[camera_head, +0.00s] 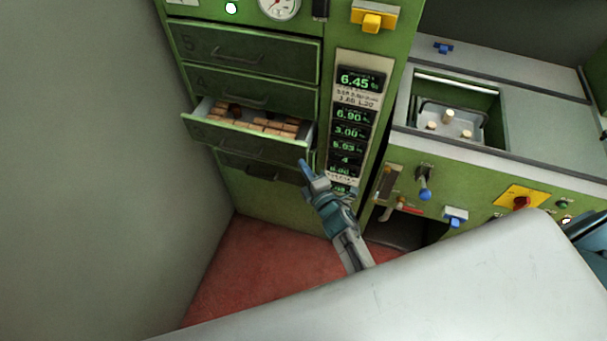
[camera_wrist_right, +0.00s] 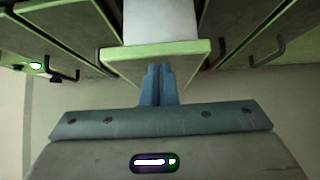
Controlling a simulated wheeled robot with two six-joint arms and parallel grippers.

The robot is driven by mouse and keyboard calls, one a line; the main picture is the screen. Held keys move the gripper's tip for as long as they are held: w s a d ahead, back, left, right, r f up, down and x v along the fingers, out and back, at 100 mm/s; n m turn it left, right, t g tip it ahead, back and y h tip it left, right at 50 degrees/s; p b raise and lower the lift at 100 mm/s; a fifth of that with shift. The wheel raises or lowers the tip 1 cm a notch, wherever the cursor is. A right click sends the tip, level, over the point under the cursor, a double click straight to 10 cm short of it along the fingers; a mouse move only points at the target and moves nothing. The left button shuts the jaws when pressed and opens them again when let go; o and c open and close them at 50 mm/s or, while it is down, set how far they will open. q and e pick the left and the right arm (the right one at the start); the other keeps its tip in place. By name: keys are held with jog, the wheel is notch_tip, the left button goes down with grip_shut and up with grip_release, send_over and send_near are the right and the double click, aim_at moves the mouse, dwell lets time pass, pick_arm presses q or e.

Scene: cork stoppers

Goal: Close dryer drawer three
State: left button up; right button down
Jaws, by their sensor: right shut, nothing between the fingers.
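The green dryer cabinet (camera_head: 325,55) has a stack of drawers. The third drawer (camera_head: 240,139) is pulled out below drawers 5 (camera_head: 250,52) and 4 (camera_head: 250,90). It holds rows of corks (camera_head: 255,121). My right gripper (camera_head: 304,168) is shut and empty, at the right end of the open drawer's front in the head view. In the right wrist view, the shut fingers (camera_wrist_right: 158,75) overlap the drawer's front panel (camera_wrist_right: 120,65); I cannot tell whether they touch it. My left gripper is not in view.
A closed drawer (camera_head: 262,170) lies below the open one. A display column (camera_head: 358,130) stands right of the drawers. A green machine (camera_head: 470,180) with levers and knobs is farther right. A grey wall (camera_head: 90,150) is at left, with red floor (camera_head: 250,265) below.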

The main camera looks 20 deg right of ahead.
aim_at(310, 138)
dwell(0.3)
jog(key=w+d, duration=0.1)
jog(key=w, duration=0.1)
jog(key=w+d, duration=0.2)
jog(key=w, duration=0.1)
jog(key=w+d+b, duration=0.1)
jog(key=w+d, duration=0.1)
jog(key=shift+w+d, duration=0.2)
jog(key=shift+a+r, duration=0.15)
jog(key=shift+r, duration=0.1)
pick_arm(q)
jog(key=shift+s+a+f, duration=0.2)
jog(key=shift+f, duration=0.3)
pick_arm(e)
jog(key=shift+r, duration=0.1)
